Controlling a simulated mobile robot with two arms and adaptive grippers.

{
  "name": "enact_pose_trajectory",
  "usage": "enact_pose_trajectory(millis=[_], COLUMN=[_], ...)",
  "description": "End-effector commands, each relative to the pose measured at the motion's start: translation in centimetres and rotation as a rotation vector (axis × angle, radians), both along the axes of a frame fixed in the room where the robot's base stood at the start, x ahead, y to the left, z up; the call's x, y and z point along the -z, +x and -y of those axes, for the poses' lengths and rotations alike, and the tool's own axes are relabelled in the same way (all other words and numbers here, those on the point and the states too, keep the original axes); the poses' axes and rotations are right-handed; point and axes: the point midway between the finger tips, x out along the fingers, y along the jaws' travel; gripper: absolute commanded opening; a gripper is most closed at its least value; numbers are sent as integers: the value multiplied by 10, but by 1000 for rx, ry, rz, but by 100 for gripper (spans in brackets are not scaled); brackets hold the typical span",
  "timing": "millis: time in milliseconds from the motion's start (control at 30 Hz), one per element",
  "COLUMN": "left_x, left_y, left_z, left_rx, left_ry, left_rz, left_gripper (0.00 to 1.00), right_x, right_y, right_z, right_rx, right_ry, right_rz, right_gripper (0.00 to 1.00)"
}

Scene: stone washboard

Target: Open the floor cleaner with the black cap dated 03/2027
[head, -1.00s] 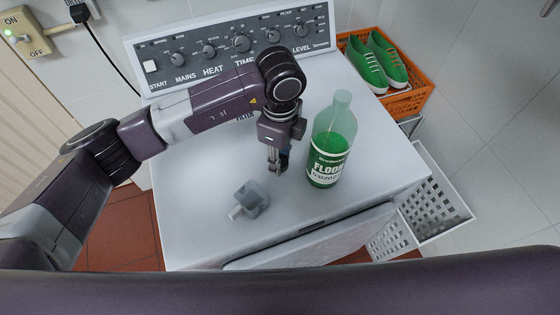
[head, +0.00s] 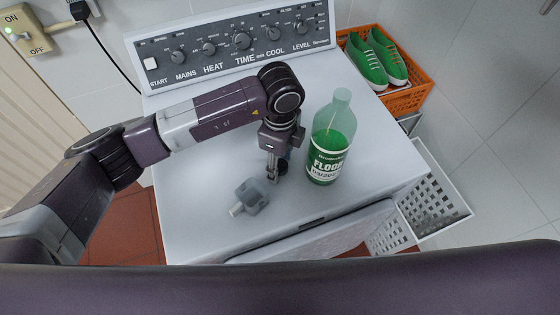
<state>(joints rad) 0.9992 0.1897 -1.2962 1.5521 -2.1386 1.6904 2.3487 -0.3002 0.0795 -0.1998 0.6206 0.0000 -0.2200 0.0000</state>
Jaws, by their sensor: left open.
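The floor cleaner bottle (head: 326,150) stands upright on the white machine top, with green liquid and a white label. The label reads "FLOOR", with a partly legible date below. Its neck is pale and clear, and I see no black cap on it. My left gripper (head: 275,173) is open, pointing down just left of the bottle and apart from it. A small dark shape (head: 282,167) shows at the fingertips, partly hidden; I cannot tell whether it is a cap or a finger part. My right gripper is not in view.
A control panel (head: 235,45) with knobs borders the back. An orange crate (head: 405,100) with green shoes and a white basket (head: 440,200) stand at right. The front left top is clear.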

Motion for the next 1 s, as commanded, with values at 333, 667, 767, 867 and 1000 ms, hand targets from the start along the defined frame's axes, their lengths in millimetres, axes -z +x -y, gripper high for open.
enact_pose_trajectory(millis=[333,667,767,867,1000], left_x=[-33,-101,-113,-120,-123], left_y=[2,1,1,0,0], left_z=[1,0,0,0,0], left_rx=[2,2,0,0,0], left_ry=[-3,-1,-1,0,0], left_rz=[6,5,3,1,0], left_gripper=[47,47,47,47,47], right_x=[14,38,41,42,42], right_y=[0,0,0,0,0], right_z=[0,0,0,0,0], right_rx=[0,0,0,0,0], right_ry=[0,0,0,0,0], right_rz=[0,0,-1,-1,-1], right_gripper=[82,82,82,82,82])
